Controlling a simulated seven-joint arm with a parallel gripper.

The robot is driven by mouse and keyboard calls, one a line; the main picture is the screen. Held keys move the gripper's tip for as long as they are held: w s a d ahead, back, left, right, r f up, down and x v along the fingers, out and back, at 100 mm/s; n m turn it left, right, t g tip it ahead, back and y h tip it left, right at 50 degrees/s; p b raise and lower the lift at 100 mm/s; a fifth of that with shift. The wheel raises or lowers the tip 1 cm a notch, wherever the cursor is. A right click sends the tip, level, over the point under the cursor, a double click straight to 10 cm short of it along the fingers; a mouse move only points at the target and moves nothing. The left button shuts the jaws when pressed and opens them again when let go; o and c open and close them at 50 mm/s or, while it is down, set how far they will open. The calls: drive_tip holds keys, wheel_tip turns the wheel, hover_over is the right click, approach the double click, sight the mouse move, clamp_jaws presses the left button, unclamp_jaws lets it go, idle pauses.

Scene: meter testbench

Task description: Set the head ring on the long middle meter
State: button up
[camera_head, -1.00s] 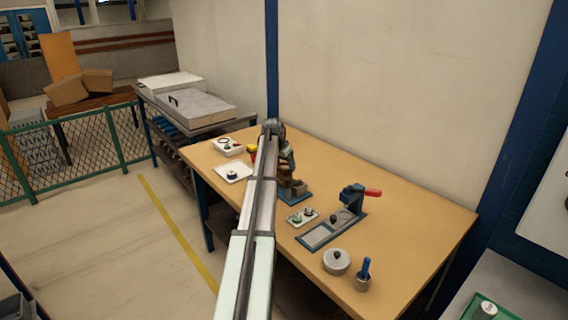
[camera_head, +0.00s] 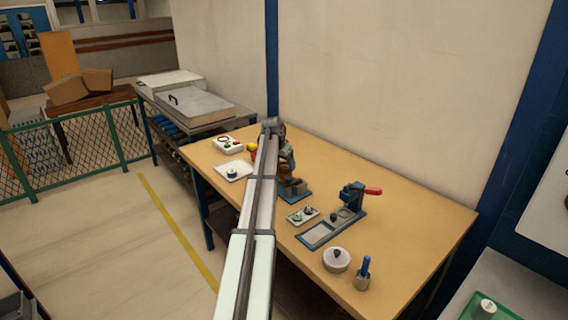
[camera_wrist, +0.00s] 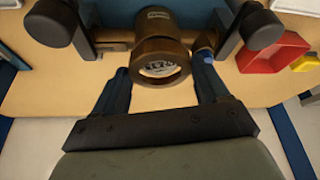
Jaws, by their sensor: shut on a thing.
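In the wrist view a bronze-brown head ring (camera_wrist: 160,47) sits between the two fingers of my gripper (camera_wrist: 163,76), which is shut on it. A dark cylindrical meter body (camera_wrist: 157,14) with a small label lies directly behind the ring, in line with it. A pale dial with markings (camera_wrist: 160,69) shows through the ring's opening. I cannot tell whether the ring is fully seated on the meter. In the head view my arm covers most of this spot; only a brown part (camera_head: 287,165) shows beside it, above a blue-based stand (camera_head: 295,192).
Dark round knobs on grey brackets (camera_wrist: 52,22) stand close on both sides in the wrist view. A red tray (camera_wrist: 272,53) lies at the right. On the bench are a clamp fixture with red handle (camera_head: 352,200), a lidded pot (camera_head: 336,259) and a white tray (camera_head: 233,170).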

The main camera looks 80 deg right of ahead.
drive_tip(key=shift+f, duration=1.05)
idle(1.2)
drive_tip(key=o, duration=1.1)
drive_tip(key=shift+w, duration=0.1)
drive_tip(key=shift+c, duration=0.7)
drive_tip(key=shift+o, duration=0.7)
drive_tip(key=shift+r, duration=3.5)
